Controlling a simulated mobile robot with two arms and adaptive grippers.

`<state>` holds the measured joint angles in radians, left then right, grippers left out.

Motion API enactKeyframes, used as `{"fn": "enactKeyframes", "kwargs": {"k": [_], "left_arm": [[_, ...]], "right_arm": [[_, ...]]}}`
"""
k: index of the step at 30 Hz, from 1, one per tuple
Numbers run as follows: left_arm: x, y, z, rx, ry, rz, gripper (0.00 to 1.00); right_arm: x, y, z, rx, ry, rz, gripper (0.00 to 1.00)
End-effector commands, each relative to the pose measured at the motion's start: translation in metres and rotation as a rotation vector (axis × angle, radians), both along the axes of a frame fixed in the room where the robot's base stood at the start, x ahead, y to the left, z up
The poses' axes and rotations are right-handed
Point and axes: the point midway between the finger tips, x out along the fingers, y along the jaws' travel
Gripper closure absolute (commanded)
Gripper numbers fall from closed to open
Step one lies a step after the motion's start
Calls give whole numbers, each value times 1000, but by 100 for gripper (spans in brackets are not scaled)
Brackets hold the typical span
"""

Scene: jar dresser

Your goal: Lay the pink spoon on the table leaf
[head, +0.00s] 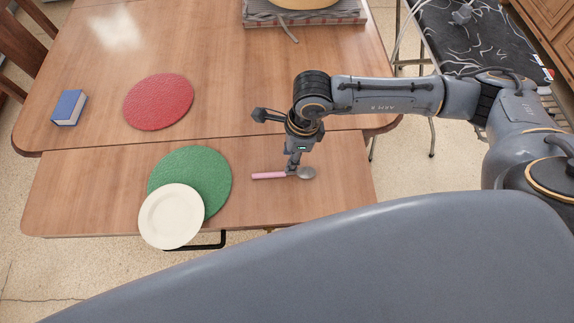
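The pink spoon (268,176) has a pink handle pointing left and a grey bowl at its right end. It is over the front table leaf (330,205), to the right of the green mat; I cannot tell whether it rests on the wood or is just above it. My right gripper (292,170) points down at the spoon, its fingertips at the neck between handle and bowl. The fingers look close together, but whether they grip the spoon is not clear. My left gripper is not in view.
A cream plate (170,218) overlaps the green round mat (208,170) at the leaf's front edge. A red mat (158,101) and a blue book (69,107) lie on the main table (230,80). The leaf's right part is clear.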

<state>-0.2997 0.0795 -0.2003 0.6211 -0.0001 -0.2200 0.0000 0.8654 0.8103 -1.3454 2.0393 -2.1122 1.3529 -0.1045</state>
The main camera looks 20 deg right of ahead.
Motion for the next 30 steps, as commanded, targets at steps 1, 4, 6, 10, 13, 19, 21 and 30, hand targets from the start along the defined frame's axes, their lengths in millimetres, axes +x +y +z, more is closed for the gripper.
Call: {"fn": "enactKeyframes", "kwargs": {"k": [1, 4, 6, 10, 13, 19, 21, 30], "left_arm": [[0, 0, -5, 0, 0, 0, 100], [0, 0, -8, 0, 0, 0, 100], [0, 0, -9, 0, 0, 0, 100], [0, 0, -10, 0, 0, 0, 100], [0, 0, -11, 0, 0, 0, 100], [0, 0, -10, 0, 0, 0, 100], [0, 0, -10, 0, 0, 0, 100], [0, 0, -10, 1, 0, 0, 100]], "right_arm": [[0, -2, 9, 0, -4, 0, 64], [-1, -4, 26, 0, -2, 1, 64], [-1, -6, 36, 0, -3, -1, 64], [-2, -8, 46, -1, -1, -1, 64], [-3, -8, 49, -1, 1, 0, 64], [-3, -8, 49, -1, 1, 0, 64], [-3, -8, 49, -1, 1, 0, 64], [-3, -8, 49, -1, 1, 0, 64]]}}
